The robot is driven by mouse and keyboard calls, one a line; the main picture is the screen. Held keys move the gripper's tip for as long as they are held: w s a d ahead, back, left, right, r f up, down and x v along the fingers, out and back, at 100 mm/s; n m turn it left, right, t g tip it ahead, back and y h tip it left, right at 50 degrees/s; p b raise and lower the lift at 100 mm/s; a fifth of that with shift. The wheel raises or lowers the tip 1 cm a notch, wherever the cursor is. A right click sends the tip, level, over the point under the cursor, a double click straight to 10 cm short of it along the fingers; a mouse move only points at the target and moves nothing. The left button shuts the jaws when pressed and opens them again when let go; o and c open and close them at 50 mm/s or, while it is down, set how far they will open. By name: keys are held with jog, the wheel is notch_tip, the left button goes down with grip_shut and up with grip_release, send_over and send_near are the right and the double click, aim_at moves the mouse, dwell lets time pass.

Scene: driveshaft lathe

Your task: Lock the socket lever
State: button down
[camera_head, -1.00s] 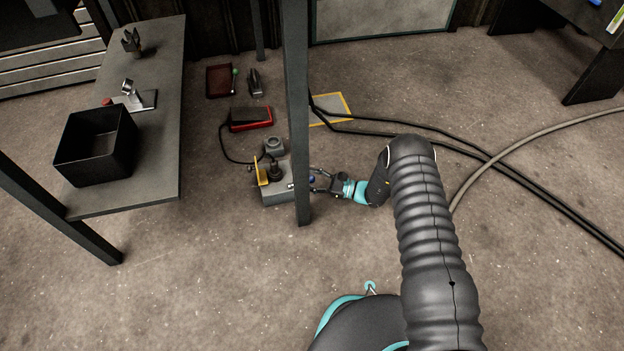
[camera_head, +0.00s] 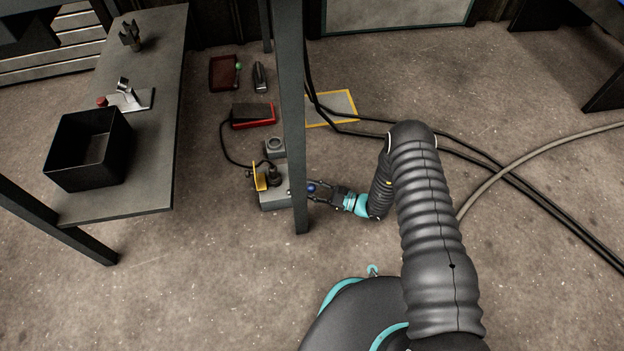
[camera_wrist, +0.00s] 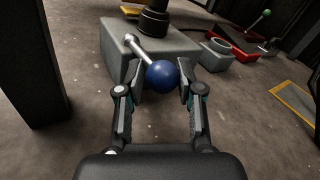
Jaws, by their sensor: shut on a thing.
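The socket lever is a silver rod ending in a blue ball knob (camera_wrist: 162,75); the knob also shows in the head view (camera_head: 311,187). The rod (camera_wrist: 124,46) runs from the knob up and left to the grey socket block (camera_wrist: 180,45). The block (camera_head: 272,201) sits on the floor, partly hidden by a table leg in the head view. A black plug (camera_head: 274,177) stands on top of it. My gripper (camera_wrist: 155,82) is at the block's near side, with one finger on each side of the blue knob, shut on it.
A dark table leg (camera_head: 292,120) stands close to the block and my gripper; it also shows in the wrist view (camera_wrist: 38,60). A red pedal (camera_head: 252,114) and cables (camera_head: 360,131) lie on the floor beyond. A black bin (camera_head: 88,165) stands on the table (camera_head: 150,190).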

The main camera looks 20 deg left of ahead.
jog(key=shift+w+d, duration=0.2)
jog(key=shift+w, duration=0.2)
jog(key=c, duration=0.8)
grip_release()
jog(key=shift+r, duration=0.15)
jog(key=shift+s+a, duration=0.2)
jog(key=shift+s, duration=0.1)
jog(key=d, duration=1.2)
